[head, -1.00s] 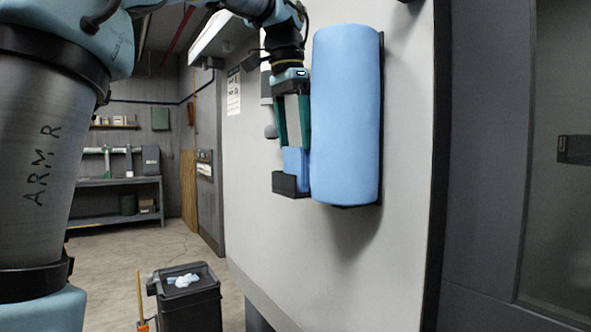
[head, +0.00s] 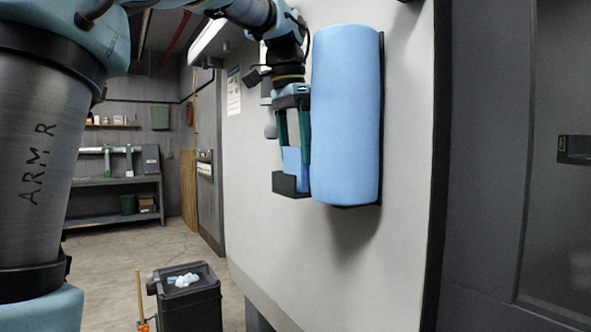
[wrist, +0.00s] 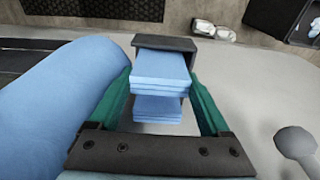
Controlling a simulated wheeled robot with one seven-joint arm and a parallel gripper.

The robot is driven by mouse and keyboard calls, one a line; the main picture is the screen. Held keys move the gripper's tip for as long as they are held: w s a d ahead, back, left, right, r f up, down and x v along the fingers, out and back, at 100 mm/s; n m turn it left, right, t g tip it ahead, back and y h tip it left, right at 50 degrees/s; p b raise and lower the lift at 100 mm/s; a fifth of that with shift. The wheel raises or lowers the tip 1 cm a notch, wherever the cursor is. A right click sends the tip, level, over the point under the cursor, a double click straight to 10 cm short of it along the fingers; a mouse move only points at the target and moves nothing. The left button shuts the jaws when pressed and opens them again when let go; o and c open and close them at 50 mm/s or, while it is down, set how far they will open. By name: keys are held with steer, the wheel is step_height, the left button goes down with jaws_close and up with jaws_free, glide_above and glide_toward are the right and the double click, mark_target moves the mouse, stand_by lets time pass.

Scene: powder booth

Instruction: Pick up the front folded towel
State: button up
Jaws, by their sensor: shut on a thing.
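My gripper (head: 295,163) points down beside the wall holder, its green fingers shut on the front folded towel (head: 291,157). In the wrist view the light blue towel (wrist: 162,68) shows its layered folds between the fingertips (wrist: 160,76). It still sits in the small black holder (head: 288,186), whose dark lip also shows in the wrist view (wrist: 165,42). A second folded blue towel (wrist: 157,105) is behind it, partly in shade. The towels' lower parts are hidden by the holder.
A large blue roll (head: 345,115) on the pale wall panel (head: 270,235) stands close on the gripper's right in the head view. A black bin (head: 188,300) with crumpled cloths stands on the floor below. A grey bench (head: 112,185) is far back left.

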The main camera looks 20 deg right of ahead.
steer(key=shift+c, duration=0.6)
steer(key=shift+r, duration=0.1)
steer(key=shift+a+r+b, duration=0.15)
steer(key=shift+r+b, duration=0.05)
steer(key=shift+b, duration=0.1)
step_height(320, 180, up, 7)
steer(key=shift+a+f, duration=0.1)
steer(key=shift+f, duration=0.05)
steer(key=s+a+b, duration=0.2)
steer(key=a, duration=0.7)
steer(key=s+a+b, duration=0.1)
steer(key=a+b, duration=0.2)
steer(key=a, duration=0.7)
steer(key=shift+s+f, duration=0.15)
steer(key=shift+s, duration=0.25)
